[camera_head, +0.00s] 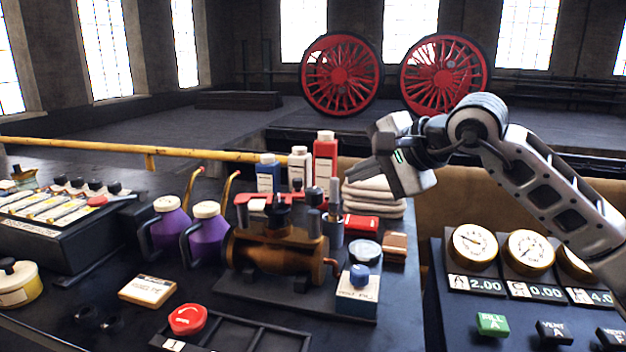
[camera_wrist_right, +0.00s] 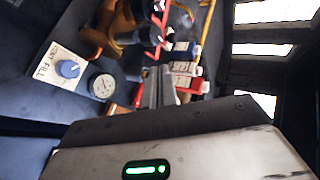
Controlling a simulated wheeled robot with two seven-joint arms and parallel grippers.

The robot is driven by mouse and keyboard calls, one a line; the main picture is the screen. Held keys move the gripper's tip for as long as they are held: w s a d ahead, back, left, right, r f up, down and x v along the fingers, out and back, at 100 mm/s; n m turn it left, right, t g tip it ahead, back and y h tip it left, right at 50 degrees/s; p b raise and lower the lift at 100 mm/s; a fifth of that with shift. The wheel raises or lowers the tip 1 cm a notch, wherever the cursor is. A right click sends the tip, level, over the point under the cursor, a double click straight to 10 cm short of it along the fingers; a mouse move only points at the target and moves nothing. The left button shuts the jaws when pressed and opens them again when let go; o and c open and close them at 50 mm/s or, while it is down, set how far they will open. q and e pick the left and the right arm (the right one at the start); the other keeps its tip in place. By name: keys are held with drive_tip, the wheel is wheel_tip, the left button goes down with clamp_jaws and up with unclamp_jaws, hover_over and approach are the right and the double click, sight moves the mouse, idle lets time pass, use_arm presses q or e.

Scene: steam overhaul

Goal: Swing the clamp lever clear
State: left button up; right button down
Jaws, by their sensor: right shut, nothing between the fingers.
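A small brass boiler (camera_head: 270,252) stands on a dark base plate on the bench, with black fittings on top. A red bar (camera_head: 243,199) lies across its top; I cannot tell for sure that this is the clamp lever. In the right wrist view the boiler (camera_wrist_right: 118,22) is at the top, with red parts (camera_wrist_right: 157,18) beside it. My right gripper (camera_head: 364,166) is shut and empty, raised above and to the right of the boiler, apart from it. Its fingers (camera_wrist_right: 158,88) show close together in the wrist view. My left gripper is out of view.
Folded cloths (camera_head: 374,198), a red bottle (camera_head: 325,160) and a white bottle (camera_head: 300,167) stand behind the boiler. A blue-knobbed box (camera_head: 357,302) and a round gauge (camera_head: 365,252) are at its right. Purple jugs (camera_head: 170,229) stand left. A gauge panel (camera_head: 500,285) is far right.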

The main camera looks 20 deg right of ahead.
drive_tip(key=p, duration=0.1)
approach(301, 186)
wheel_tip(301, 186, down, 3)
drive_tip(key=w, duration=0.1)
drive_tip(key=w+a+p, duration=0.1)
drive_tip(key=w, duration=0.1)
drive_tip(key=w+a, duration=0.1)
drive_tip(key=shift+w+f, duration=0.1)
drive_tip(key=shift+w, duration=0.15)
drive_tip(key=shift+w+a+f, duration=0.1)
drive_tip(key=shift+w, duration=0.05)
